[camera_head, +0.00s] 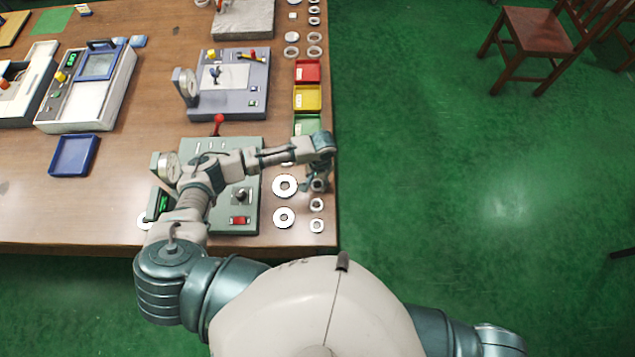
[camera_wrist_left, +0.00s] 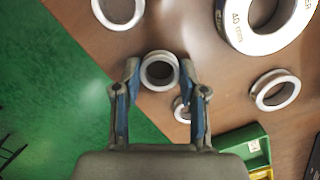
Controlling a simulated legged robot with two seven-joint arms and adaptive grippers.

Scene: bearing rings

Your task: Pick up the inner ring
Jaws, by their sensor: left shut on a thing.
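My left gripper (camera_head: 318,182) reaches across the table's right side, just below the green bin. In the wrist view its two fingers (camera_wrist_left: 159,72) are closed on opposite sides of a small pale metal ring (camera_wrist_left: 162,54), the inner ring. The ring's open bore faces the camera. In the head view the same ring (camera_head: 318,188) is partly hidden by the fingers. Whether it touches the table is hard to tell. My right arm shows only in part at the lower right, and its gripper is out of frame.
Large flat rings (camera_head: 276,186) lie left of the gripper; one (camera_wrist_left: 262,43) shows printed lettering. Smaller rings (camera_head: 316,210) lie nearer the front edge. Red (camera_head: 308,71), yellow (camera_head: 307,97) and green (camera_head: 306,122) bins stand behind. A grey-green gauge device (camera_head: 250,165) sits left. The table's right edge is close.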

